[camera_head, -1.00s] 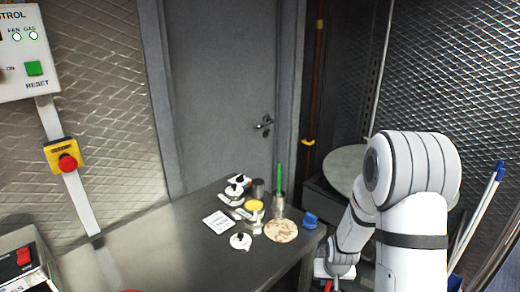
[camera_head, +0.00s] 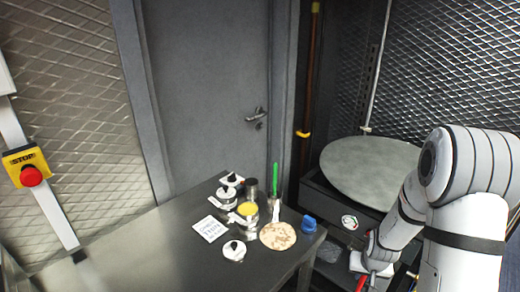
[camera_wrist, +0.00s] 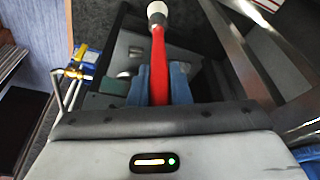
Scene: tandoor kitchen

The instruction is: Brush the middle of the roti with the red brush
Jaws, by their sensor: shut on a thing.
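The roti (camera_head: 278,236) is a round, pale, brown-speckled flatbread lying near the right end of the dark counter in the head view. My gripper (camera_wrist: 159,85) has blue fingers, shut on the red handle of the red brush (camera_wrist: 159,60) in the wrist view. The white brush head (camera_wrist: 157,11) points away from the gripper, toward the top of that picture. In the head view my gripper is low at the right, beyond the counter's end and apart from the roti. Only a bit of red (camera_head: 362,284) shows there; the brush head is hidden or too small to tell.
On the counter (camera_head: 165,255) near the roti stand a yellow-topped container (camera_head: 247,209), a holder with a green-handled tool (camera_head: 275,175), a blue object (camera_head: 309,224), white-lidded pots and a lettered card (camera_head: 210,229). A large grey disc (camera_head: 368,172) stands behind my arm.

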